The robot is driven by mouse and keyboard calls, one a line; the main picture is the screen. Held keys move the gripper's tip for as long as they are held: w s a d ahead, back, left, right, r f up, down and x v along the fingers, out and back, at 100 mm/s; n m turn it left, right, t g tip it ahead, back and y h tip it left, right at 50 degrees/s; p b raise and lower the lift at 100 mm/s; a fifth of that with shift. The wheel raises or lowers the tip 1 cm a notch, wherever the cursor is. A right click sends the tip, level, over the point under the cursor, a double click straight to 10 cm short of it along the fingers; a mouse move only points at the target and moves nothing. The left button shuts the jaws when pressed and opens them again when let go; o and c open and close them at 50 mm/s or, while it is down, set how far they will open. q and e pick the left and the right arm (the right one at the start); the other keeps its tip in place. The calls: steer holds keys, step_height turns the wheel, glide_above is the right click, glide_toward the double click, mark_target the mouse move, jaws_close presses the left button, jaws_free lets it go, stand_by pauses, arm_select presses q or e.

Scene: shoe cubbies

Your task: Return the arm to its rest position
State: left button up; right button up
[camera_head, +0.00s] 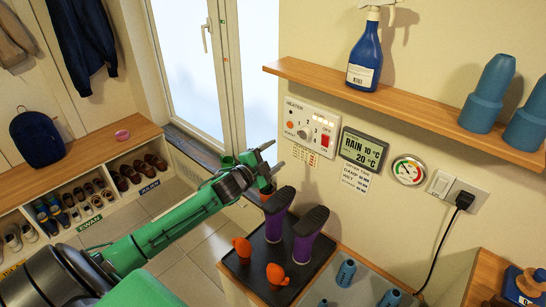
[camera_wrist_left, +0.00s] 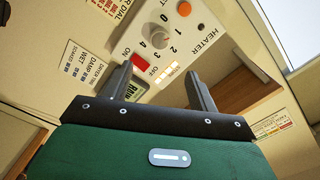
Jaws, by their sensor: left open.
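My left gripper (camera_head: 273,156) is on the green arm that reaches in from the left in the head view. Its two fingers are spread and nothing is between them. In the left wrist view, the open fingers (camera_wrist_left: 158,72) point toward the heater panel (camera_wrist_left: 160,35) with its dial and red switch. The heater panel (camera_head: 308,128) is on the wall just right of the gripper in the head view. My right gripper is not in view.
Below the gripper, a dark tray (camera_head: 250,268) holds purple boots (camera_head: 306,240) and small orange objects (camera_head: 277,274). A wooden wall shelf (camera_head: 400,103) carries a blue spray bottle (camera_head: 365,58) and blue-green items. A shoe bench (camera_head: 85,160) stands at the left.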

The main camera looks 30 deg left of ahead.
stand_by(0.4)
arm_select(q)
steer(key=s+d+f+n+g+y, duration=0.2)
steer(key=s+d+f+n+g, duration=0.2)
steer(key=s+d+f, duration=0.4)
steer(key=s+d+f+n+g+y, duration=0.1)
steer(key=s+d+f+n+g, duration=0.2)
steer(key=s+f, duration=0.45)
steer(key=s+d+n+g, duration=0.2)
steer(key=s+d+g, duration=0.15)
steer(key=s, duration=0.85)
steer(key=s+d+n+g, duration=0.3)
steer(key=s+g, duration=0.1)
steer(key=s, duration=0.7)
step_height(320, 180, down, 31)
steer(key=g, duration=0.1)
steer(key=s+a+f+g, duration=0.1)
steer(key=s+a+f, duration=0.2)
steer(key=s+f, duration=1.6)
steer(key=shift+s+f+m, duration=0.15)
steer(key=shift+s+m, duration=0.15)
steer(key=shift+m, duration=0.1)
